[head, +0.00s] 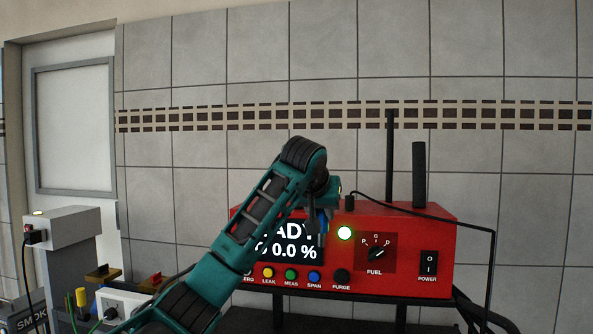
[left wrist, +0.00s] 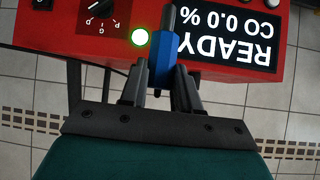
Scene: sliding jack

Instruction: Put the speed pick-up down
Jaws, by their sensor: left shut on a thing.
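The speed pick-up appears to be the blue piece with a dark grey tip (left wrist: 163,58) in the left wrist view. It sits between the fingers of my left gripper (left wrist: 165,84), which is shut on it. In the head view a bit of the blue piece (head: 323,221) shows below my left gripper (head: 316,212), in front of the red analyser (head: 437,237). The gripper covers part of the analyser's screen. I cannot tell whether the blue piece touches the analyser. My right gripper is in neither view.
The analyser has a lit green lamp, a fuel knob (head: 376,253) and a power switch (head: 429,264). A black cable (head: 455,220) runs over its top and down its right side. At the left stand a grey unit (head: 65,228) and a white box (head: 121,302).

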